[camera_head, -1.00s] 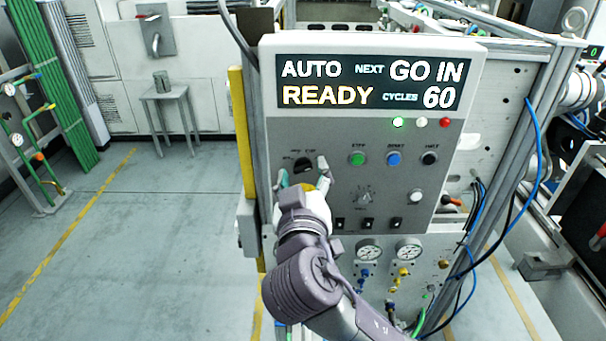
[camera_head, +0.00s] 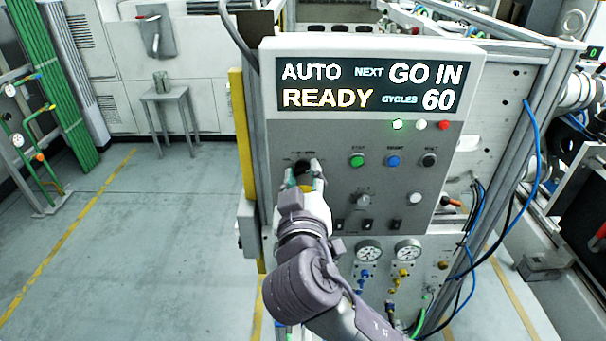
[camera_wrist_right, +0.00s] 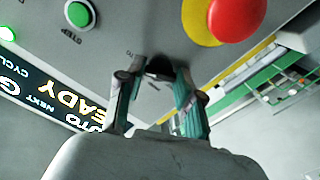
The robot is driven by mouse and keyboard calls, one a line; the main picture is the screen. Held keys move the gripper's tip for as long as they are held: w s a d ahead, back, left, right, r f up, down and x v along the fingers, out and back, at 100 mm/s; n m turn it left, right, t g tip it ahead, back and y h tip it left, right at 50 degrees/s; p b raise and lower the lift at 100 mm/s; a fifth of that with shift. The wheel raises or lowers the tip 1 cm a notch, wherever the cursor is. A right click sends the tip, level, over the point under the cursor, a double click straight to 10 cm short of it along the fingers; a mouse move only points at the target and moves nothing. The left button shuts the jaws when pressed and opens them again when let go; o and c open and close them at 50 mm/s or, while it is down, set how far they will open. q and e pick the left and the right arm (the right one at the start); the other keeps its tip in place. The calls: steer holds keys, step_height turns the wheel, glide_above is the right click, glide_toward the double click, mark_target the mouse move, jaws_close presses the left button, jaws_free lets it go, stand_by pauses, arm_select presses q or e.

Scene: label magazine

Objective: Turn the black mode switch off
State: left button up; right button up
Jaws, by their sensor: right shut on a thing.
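The black mode switch (camera_head: 303,165) is on the grey control panel (camera_head: 340,150), at its upper left below the display. My right gripper (camera_head: 304,174) is at the switch with its fingers on either side, shut on it. The gripper covers most of the switch, so its exact setting is hard to read. In the right wrist view the dark top of the switch (camera_wrist_right: 159,65) shows between the two fingers of the gripper (camera_wrist_right: 160,80). My left gripper is not in view.
The display (camera_head: 368,86) reads AUTO, READY, NEXT GO IN, CYCLES 60. Green (camera_head: 357,160), blue (camera_head: 393,161) and black (camera_head: 429,160) buttons lie to the right. A red emergency button (camera_wrist_right: 237,16) with a yellow ring is close to the gripper in the wrist view.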

steer(key=n+p, duration=0.5)
steer(key=n, duration=0.1)
steer(key=shift+r+n, duration=0.15)
steer(key=shift+n, duration=0.15)
steer(key=n+p, duration=0.3)
steer(key=shift+n, duration=0.3)
steer(key=n+p, duration=0.2)
steer(key=shift+n, duration=1.3)
steer(key=n, duration=0.3)
steer(key=shift+f+n+p, duration=0.2)
steer(key=shift+n+p, duration=0.1)
steer(key=n, duration=0.4)
steer(key=shift+n, duration=1.8)
steer(key=shift+f+n, duration=0.1)
steer(key=shift+n, duration=0.2)
